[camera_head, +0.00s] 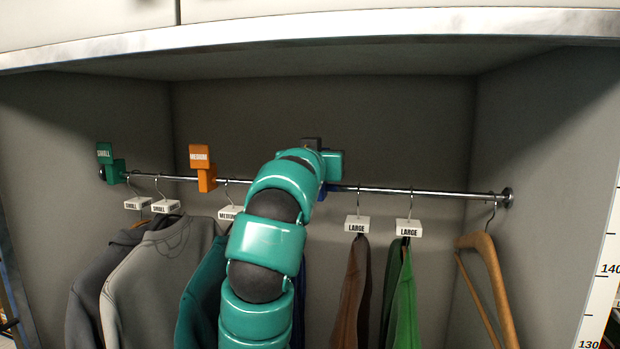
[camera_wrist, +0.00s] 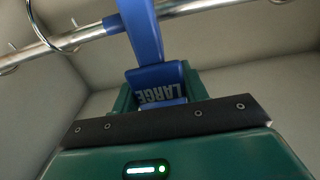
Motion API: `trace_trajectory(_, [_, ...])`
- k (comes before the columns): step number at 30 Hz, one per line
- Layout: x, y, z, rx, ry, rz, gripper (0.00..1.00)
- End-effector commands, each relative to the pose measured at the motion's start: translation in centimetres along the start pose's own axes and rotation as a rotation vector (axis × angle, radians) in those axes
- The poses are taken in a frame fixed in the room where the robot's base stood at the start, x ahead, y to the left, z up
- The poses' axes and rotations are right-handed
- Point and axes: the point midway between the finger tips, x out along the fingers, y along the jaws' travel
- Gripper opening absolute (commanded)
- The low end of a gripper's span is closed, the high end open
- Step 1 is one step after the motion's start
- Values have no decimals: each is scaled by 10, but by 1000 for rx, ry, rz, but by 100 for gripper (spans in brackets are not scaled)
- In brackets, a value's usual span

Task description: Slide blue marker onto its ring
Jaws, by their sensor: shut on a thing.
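The blue marker (camera_wrist: 145,30) is on the metal rail (camera_head: 380,190) and carries a LARGE label, seen upside down in the wrist view. My gripper (camera_wrist: 158,97) is shut on its lower label block in that view. In the head view only a small blue patch (camera_head: 323,191) of the marker shows at the rail, beside my arm. My gripper there (camera_head: 325,162) is mostly hidden by my own arm. I cannot make out a separate ring for the marker.
A green SMALL marker (camera_head: 105,155) and an orange MEDIUM marker (camera_head: 201,160) sit on the rail at the left. Tagged hangers with garments hang to both sides of my arm. Two LARGE tags (camera_head: 357,224) and a bare wooden hanger (camera_head: 490,250) are at right.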

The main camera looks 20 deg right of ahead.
Motion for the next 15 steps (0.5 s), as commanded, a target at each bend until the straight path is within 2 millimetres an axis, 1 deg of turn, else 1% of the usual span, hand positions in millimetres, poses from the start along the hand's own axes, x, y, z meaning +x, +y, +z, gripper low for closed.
trace_trajectory(1, [0,5,6,1,1,3,3])
trace_trajectory(5, [-1,12,3,3,1,4,3])
trace_trajectory(15, [0,14,0,3,-3,1,3])
